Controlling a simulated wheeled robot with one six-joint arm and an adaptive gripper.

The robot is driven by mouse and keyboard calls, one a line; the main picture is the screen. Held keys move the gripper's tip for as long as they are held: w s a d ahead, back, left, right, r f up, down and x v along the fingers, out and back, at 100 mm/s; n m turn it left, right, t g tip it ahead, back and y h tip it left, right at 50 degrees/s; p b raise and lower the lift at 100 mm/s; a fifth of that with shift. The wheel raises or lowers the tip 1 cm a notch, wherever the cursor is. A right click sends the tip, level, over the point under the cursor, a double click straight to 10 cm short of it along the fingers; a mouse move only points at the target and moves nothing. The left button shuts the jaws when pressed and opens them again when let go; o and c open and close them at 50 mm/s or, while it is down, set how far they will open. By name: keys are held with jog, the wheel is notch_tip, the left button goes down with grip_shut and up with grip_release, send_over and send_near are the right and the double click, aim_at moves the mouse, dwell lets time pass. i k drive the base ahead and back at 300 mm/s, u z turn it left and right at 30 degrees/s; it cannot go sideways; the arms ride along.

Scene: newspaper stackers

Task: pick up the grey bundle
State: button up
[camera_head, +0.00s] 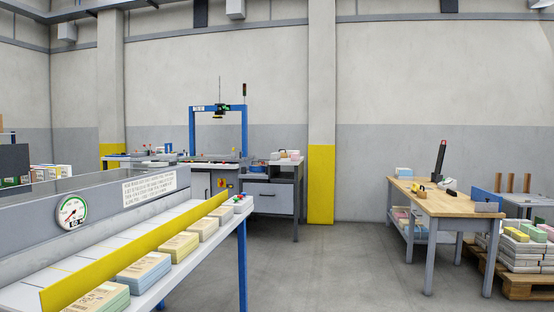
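Several bundles lie in a row on the shelf (190,243) along the yellow guard rail at the left. From the front there is a green-edged bundle (102,298), a blue-edged bundle (145,272), a yellow bundle (178,248), then a paler bundle (203,229) and a small one (221,213) further back. Their tops are mostly cream. I cannot tell for sure which one is the grey bundle. More pale grey-white bundles (520,256) are stacked at the far right, with green and yellow ones on top. My gripper is not in view.
A wooden workbench (445,203) stands at the right, next to the pallet (520,285). A yellow-based column (321,185) and a blue-framed machine (245,130) stand at the back. The grey floor (340,265) in the middle is clear.

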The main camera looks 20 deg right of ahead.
aim_at(275, 156)
jog(key=z, duration=0.7)
jog(key=i, duration=6.7)
jog(key=u, duration=2.2)
jog(key=i, duration=1.95)
